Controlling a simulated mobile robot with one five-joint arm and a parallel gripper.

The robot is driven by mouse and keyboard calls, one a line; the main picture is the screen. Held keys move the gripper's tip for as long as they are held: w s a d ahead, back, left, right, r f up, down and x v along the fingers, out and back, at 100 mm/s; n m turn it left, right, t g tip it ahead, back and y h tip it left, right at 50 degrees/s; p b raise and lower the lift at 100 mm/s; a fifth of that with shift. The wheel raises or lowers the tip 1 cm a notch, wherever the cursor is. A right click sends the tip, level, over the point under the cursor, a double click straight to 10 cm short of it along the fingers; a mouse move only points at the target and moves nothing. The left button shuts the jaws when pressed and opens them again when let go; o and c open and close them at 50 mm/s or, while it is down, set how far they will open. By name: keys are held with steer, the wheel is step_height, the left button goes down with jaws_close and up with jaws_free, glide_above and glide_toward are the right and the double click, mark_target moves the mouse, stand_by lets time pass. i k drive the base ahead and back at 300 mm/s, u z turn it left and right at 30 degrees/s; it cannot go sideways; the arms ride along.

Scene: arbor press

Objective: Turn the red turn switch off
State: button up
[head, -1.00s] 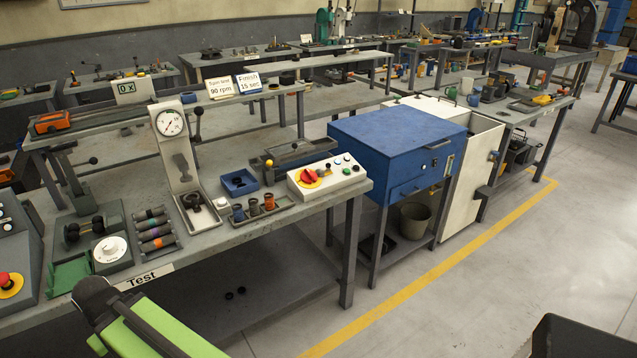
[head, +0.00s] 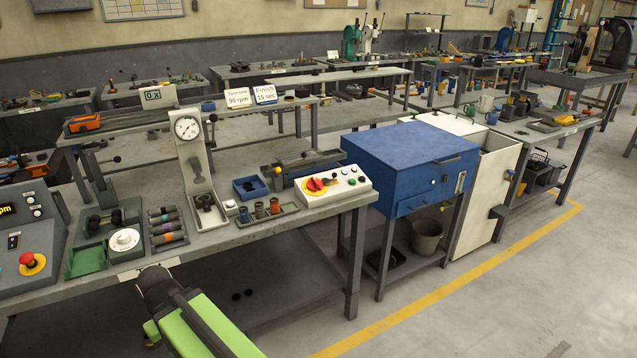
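The red turn switch (head: 316,185) sits on a yellow plate on the sloped top of a white control box (head: 345,186). The box stands near the right end of the grey bench marked Test. Small buttons lie to the right of the switch. The knob is too small to read its exact setting. A green link of my arm shows at the bottom left, with a dark joint at its upper end, in front of the bench and well apart from the switch. My gripper's fingers cannot be seen.
Left of the box are a tray of small cups (head: 262,213), a blue bin (head: 250,187) and a dial gauge stand (head: 196,160). A red stop button (head: 27,259) is at far left. A blue cabinet (head: 408,153) stands right of the bench. The floor at right is clear.

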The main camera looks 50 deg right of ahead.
mark_target(313, 183)
steer(key=z, duration=0.15)
steer(key=i, duration=1)
steer(key=u, duration=0.1)
